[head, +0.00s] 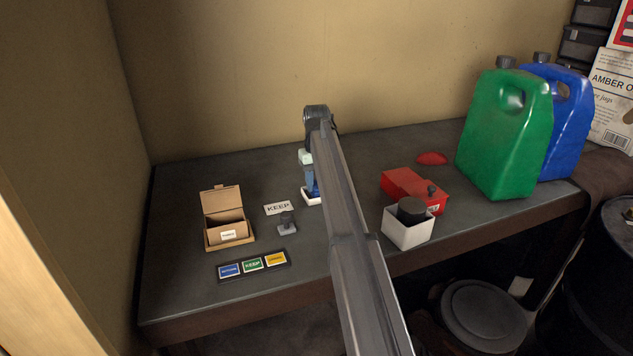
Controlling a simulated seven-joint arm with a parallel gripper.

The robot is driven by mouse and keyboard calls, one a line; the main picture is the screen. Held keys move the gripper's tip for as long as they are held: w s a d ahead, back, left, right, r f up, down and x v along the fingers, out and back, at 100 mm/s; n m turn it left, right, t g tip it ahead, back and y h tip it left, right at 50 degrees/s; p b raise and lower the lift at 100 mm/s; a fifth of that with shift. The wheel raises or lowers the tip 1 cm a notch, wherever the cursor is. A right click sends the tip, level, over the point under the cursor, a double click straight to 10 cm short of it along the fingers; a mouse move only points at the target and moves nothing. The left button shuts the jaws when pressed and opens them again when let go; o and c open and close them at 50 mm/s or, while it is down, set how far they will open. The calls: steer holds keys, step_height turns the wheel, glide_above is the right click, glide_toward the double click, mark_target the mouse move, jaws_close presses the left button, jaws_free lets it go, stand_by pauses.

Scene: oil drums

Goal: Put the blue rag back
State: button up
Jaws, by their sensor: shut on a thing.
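My arm reaches across the bench, and my gripper (309,178) points down beyond it, partly hidden behind my own arm. It is shut on the blue rag (315,189), of which only a small dark blue part shows. The rag is at a small white tray (309,199), whose left front rim shows beside my arm. I cannot tell whether the rag touches the tray or hangs just above it.
Left of my arm are an open cardboard box (227,222), a KEEP card (279,208), a grey stamp (287,224) and a label strip (252,265). Right are a red box (402,184), a white container (407,233), and green (505,135) and blue (567,120) jugs.

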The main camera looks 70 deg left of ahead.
mark_target(316, 184)
steer(key=shift+f, duration=0.1)
steer(key=o, duration=1.1)
step_height(316, 184, up, 12)
steer(key=shift+r, duration=0.15)
